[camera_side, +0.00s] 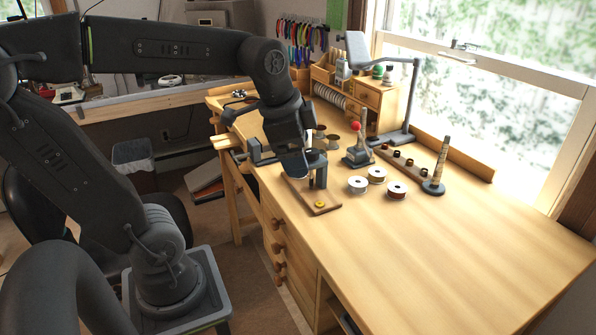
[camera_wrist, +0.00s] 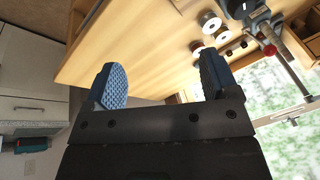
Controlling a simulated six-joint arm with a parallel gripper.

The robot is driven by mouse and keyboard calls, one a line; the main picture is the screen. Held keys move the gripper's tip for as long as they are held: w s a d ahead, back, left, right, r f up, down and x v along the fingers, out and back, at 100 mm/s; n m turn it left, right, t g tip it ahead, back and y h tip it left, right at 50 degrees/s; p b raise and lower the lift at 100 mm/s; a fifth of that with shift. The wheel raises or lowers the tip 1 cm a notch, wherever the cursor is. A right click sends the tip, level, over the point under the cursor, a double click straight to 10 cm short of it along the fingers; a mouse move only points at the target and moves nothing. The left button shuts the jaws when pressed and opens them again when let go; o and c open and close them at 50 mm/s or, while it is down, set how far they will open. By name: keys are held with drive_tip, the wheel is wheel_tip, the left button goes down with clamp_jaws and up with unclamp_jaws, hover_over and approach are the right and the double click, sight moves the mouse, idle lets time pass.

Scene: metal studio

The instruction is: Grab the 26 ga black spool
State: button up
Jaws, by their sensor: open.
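Three small spools stand together on the wooden bench in the side view: a white-topped one (camera_side: 358,185), a tan-wound one (camera_side: 377,175) and a dark reddish-brown one (camera_side: 397,190). Gauge labels are too small to read, and I cannot tell which is the 26 ga black spool. In the wrist view, pale-topped spools (camera_wrist: 210,22) show near the upper right, beyond my right finger. My gripper (camera_wrist: 158,60) is open with nothing between its blue ridged fingers. In the side view it is over the bench's left part, left of the three spools, its fingers partly hidden or blending with a grey tool.
A wooden board with a yellow piece (camera_side: 320,205) lies at the bench's left edge. The bench's front right is clear.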

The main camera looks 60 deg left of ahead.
drive_tip(key=w+a+f+m+g, duration=0.1)
drive_tip(key=w+a+m+g, duration=0.1)
drive_tip(key=w+a+m, duration=0.55)
drive_tip(key=w+a+f+m+g, duration=0.2)
drive_tip(key=a+m, duration=0.3)
drive_tip(key=a, duration=0.6)
drive_tip(key=shift+h, duration=0.4)
wheel_tip(320, 180, down, 7)
drive_tip(key=shift+a+f, duration=0.1)
drive_tip(key=shift+f, duration=0.1)
drive_tip(key=shift+s+d+f, duration=0.1)
drive_tip(key=shift+d+f, duration=0.1)
drive_tip(key=shift+f, duration=1.25)
drive_tip(key=shift+s+d+f, duration=0.1)
drive_tip(key=shift+d+f, duration=0.05)
drive_tip(key=shift+f, duration=1.3)
drive_tip(key=c, duration=1)
drive_tip(key=shift+r, duration=0.15)
